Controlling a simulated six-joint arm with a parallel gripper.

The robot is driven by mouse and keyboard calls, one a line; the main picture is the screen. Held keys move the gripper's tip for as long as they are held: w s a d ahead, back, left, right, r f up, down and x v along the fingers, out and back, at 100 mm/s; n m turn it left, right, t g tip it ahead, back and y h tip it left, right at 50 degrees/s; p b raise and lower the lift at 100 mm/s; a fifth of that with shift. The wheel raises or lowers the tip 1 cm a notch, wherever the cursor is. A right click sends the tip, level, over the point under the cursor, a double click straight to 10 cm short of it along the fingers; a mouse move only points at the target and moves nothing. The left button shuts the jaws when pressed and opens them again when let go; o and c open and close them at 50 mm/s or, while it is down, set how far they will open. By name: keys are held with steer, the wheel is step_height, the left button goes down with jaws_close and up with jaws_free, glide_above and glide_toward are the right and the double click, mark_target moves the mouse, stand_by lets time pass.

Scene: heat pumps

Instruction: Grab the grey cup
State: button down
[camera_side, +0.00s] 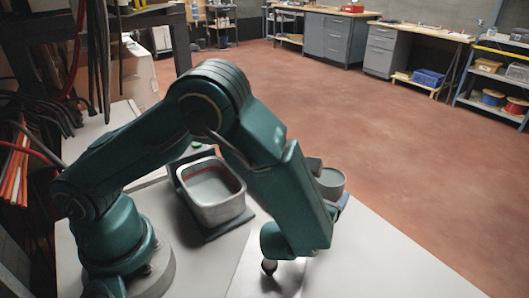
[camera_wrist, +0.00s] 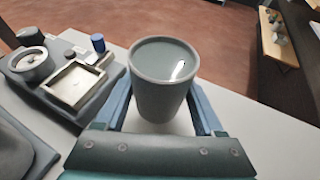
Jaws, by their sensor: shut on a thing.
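The grey cup (camera_wrist: 163,90) stands upright between the two blue fingers of my gripper (camera_wrist: 166,108) in the wrist view. Its round rim and grey inside show, with a bright glint in it. In the side view the cup (camera_side: 330,183) shows at the right of my teal arm, partly hidden by it. My gripper (camera_side: 343,201) is shut on the cup there, mostly hidden behind the arm. I cannot tell whether the cup's base touches the table.
A grey metal bin (camera_side: 213,212) sits on a dark base left of my forearm. In the wrist view, a tray (camera_wrist: 75,87) with a round pot (camera_wrist: 31,64) and a small blue cylinder (camera_wrist: 98,43) lies to the left. The white table (camera_side: 375,255) is clear at front right.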

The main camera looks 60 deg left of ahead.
steer(key=shift+a+r, duration=0.15)
steer(key=shift+r, duration=0.45)
steer(key=s+a+r, duration=0.3)
steer(key=a+r, duration=0.3)
steer(key=a, duration=0.4)
steer(key=shift+a+r, duration=0.35)
steer(key=shift+s+a, duration=0.1)
steer(key=shift+s, duration=0.05)
